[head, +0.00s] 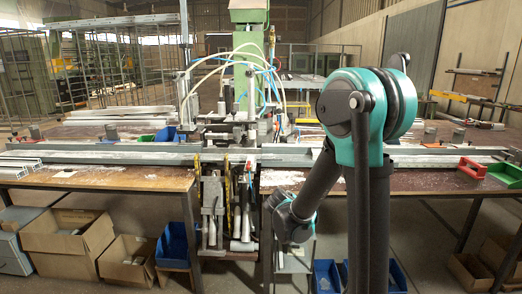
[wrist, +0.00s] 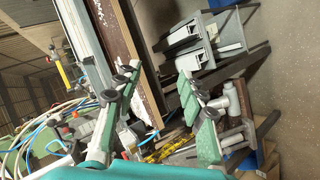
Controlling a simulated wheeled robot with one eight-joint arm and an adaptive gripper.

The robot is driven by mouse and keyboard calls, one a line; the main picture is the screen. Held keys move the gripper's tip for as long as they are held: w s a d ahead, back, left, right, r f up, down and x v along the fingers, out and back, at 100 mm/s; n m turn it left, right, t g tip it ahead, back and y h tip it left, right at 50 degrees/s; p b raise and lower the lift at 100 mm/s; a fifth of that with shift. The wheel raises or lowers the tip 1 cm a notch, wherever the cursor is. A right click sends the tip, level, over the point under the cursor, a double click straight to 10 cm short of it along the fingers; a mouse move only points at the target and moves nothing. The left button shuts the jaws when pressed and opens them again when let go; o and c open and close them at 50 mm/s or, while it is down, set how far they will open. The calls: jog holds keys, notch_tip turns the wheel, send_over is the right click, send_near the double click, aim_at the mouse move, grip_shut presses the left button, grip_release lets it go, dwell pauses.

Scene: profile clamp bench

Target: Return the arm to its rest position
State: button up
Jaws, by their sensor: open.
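My arm (head: 362,120) stands in the right middle of the head view, its teal and black joints in front of the bench. A dark link runs down and left from the upper joint to a lower teal joint (head: 292,218), below the bench top and in front of the open space under it. My gripper (wrist: 158,76) shows in the wrist view with its two green-padded fingers spread apart and nothing between them. In the head view I cannot make out its fingers. The wrist view is strongly tilted, with the bench edge running steeply across it.
The long bench (head: 110,178) carries metal rails and a central clamp machine (head: 232,135) with hoses. Tools hang below the machine, close to the lower joint. Cardboard boxes (head: 68,240) and blue bins (head: 178,245) stand underneath. A red bin (head: 472,167) and a green bin (head: 505,174) sit at right.

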jog(key=s+d+f+m+g+y, duration=0.15)
jog(key=s+d+m+g, duration=0.35)
jog(key=s, duration=0.8)
jog(key=s+f+m+g+y, duration=0.1)
jog(key=s+f+m+y, duration=0.2)
jog(key=s, duration=1.2)
jog(key=shift+s+f+m, duration=0.3)
jog(key=shift+f+m, duration=0.2)
jog(key=shift+f, duration=0.2)
